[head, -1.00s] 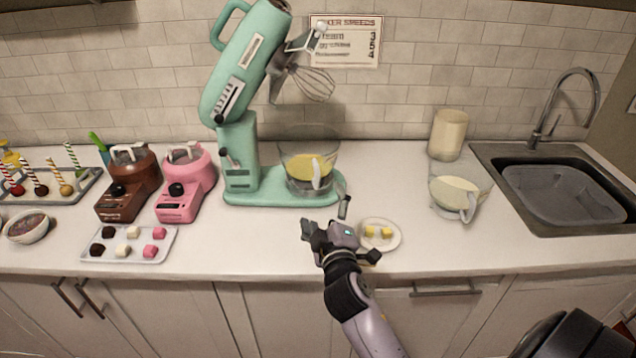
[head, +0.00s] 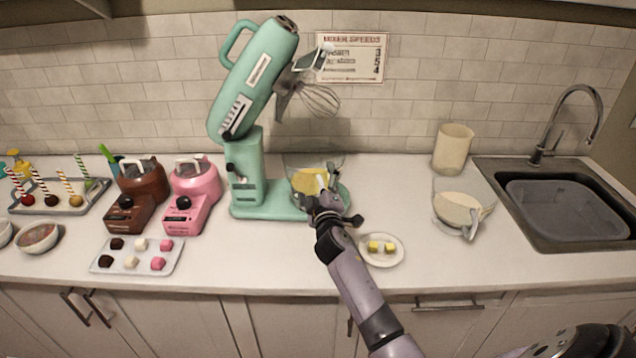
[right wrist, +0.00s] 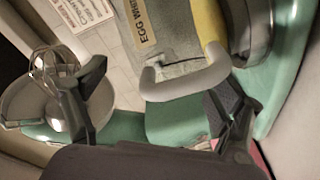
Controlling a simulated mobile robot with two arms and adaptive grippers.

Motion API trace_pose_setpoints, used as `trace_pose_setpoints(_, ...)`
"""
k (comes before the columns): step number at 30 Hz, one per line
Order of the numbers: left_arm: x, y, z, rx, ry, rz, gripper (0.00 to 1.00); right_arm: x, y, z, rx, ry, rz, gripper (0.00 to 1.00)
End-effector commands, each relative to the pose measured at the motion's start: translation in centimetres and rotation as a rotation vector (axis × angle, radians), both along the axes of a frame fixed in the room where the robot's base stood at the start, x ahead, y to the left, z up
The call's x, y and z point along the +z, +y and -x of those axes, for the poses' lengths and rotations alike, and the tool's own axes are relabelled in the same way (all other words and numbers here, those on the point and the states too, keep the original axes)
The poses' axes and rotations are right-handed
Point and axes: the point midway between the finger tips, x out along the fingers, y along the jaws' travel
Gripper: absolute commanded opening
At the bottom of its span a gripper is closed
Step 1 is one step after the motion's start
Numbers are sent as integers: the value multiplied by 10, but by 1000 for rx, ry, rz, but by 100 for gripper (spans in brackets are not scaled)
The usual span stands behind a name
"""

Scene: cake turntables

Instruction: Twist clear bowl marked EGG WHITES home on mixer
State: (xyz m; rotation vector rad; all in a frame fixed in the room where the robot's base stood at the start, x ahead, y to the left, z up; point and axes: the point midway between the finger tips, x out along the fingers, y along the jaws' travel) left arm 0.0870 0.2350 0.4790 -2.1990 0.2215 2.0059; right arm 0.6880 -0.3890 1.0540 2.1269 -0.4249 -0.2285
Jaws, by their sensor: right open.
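The teal mixer (head: 243,120) stands on the counter with its head tilted up and a wire whisk (head: 319,98) hanging from it. The clear bowl (head: 303,163) with yellow contents sits on the mixer's base. In the right wrist view its label (right wrist: 148,22) reads EGG WHITES, partly cut off. My right gripper (head: 328,206) is open at the front of this bowl. In the right wrist view the bowl's pale handle (right wrist: 186,84) shows between the spread fingers (right wrist: 160,84). Whether they touch it I cannot tell. Whether the bowl is locked does not show. My left gripper is out of view.
A plate with yellow cubes (head: 381,262) lies right of my right arm. A second clear bowl (head: 461,211), a beige canister (head: 453,149) and the sink (head: 500,178) are further right. Pink (head: 192,193) and brown (head: 137,196) small machines stand left. A speeds sign (head: 350,58) hangs behind.

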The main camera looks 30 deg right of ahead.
Motion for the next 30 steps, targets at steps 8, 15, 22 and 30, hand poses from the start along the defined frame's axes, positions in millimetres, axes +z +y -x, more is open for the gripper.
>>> trace_pose_setpoints(8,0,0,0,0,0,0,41,0,-1,-1,0,0,0,88)
trace_pose_setpoints(15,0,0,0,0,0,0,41,0,-1,-1,0,0,0,72)
trace_pose_setpoints(22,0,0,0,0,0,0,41,0,0,-1,0,0,0,57)
trace_pose_setpoints(30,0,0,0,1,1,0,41,0,-1,-1,-1,-1,0,39)
